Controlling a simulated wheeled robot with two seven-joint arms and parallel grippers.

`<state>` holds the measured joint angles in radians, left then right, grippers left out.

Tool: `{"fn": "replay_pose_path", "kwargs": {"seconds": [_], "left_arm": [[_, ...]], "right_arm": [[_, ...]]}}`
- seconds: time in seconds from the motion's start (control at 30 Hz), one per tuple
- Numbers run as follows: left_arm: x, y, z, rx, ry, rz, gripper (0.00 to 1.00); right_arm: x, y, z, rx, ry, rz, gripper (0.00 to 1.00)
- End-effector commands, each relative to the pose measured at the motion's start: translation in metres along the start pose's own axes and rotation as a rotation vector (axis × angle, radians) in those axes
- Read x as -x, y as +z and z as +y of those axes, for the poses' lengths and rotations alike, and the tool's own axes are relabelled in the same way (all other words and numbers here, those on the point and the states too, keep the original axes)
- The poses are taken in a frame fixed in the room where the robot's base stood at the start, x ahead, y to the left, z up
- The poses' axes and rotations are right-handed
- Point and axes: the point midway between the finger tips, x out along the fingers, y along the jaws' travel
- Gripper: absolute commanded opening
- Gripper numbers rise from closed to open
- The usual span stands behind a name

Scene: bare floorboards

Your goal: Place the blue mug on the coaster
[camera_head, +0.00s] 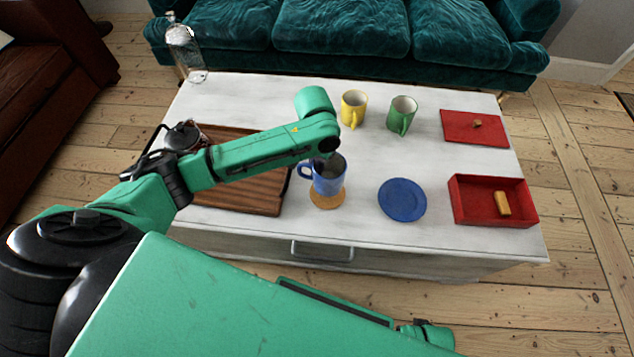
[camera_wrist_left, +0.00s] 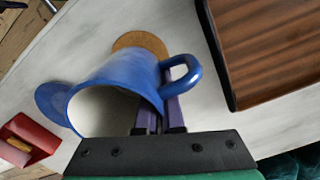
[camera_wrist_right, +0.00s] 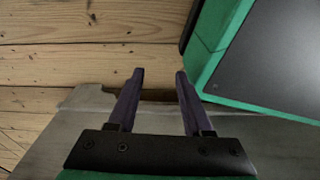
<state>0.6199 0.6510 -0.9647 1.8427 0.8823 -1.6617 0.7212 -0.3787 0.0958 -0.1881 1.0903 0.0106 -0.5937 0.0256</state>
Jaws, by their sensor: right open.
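The blue mug (camera_head: 329,178) is upright over the round cork coaster (camera_head: 327,201), whose front part shows below it. Whether the mug touches the coaster or hangs just above it I cannot tell. In the left wrist view, the mug (camera_wrist_left: 118,85) overlaps the near part of the coaster (camera_wrist_left: 142,41). My left gripper (camera_wrist_left: 160,112) has its fingers close together across the mug's rim beside the handle, shut on the wall. In the head view my left wrist hides the fingers. My right gripper (camera_wrist_right: 158,80) is open and empty, low near a grey surface and the floorboards.
On the white table (camera_head: 260,95) are a wooden tray (camera_head: 240,195), a yellow mug (camera_head: 353,108), a green mug (camera_head: 402,114), a blue plate (camera_head: 402,200), a red box (camera_head: 470,208) and its red lid (camera_head: 470,130). A glass bottle (camera_head: 186,50) stands at the back left. A teal sofa is behind.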

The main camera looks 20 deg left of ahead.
Motion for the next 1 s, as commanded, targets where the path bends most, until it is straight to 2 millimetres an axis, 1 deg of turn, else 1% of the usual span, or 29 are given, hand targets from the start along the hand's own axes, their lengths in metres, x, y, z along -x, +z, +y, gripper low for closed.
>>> {"fn": "replay_pose_path", "kwargs": {"seconds": [0.13, 0.23, 0.33, 0.57, 0.6, 0.67, 0.7, 1.0], "left_arm": [[-0.028, 0.000, 0.000, 0.000, 0.001, 0.001, 0.00], [-0.043, -0.001, -0.001, 0.001, 0.000, 0.003, 0.00], [-0.045, -0.001, -0.001, 0.000, 0.000, 0.004, 0.00], [-0.046, -0.001, -0.001, 0.001, 0.001, 0.003, 0.00], [-0.047, -0.001, -0.001, 0.001, 0.001, 0.002, 0.08], [-0.047, -0.001, -0.001, 0.000, 0.001, 0.002, 0.31], [-0.047, -0.001, -0.001, 0.000, 0.001, 0.002, 0.34], [-0.046, -0.001, -0.001, 0.000, 0.000, 0.002, 0.34]], "right_arm": [[0.002, -0.014, -0.001, -0.007, -0.001, 0.004, 0.50], [0.007, -0.024, -0.001, -0.012, -0.003, 0.006, 0.50], [0.011, -0.026, -0.001, -0.014, -0.003, 0.003, 0.50], [0.011, -0.025, -0.001, -0.013, -0.003, 0.002, 0.50], [0.011, -0.025, -0.001, -0.012, -0.002, 0.003, 0.50], [0.011, -0.025, -0.001, -0.012, -0.002, 0.003, 0.50], [0.011, -0.025, -0.001, -0.012, -0.002, 0.003, 0.50], [0.010, -0.025, -0.001, -0.012, -0.003, 0.004, 0.50]]}}
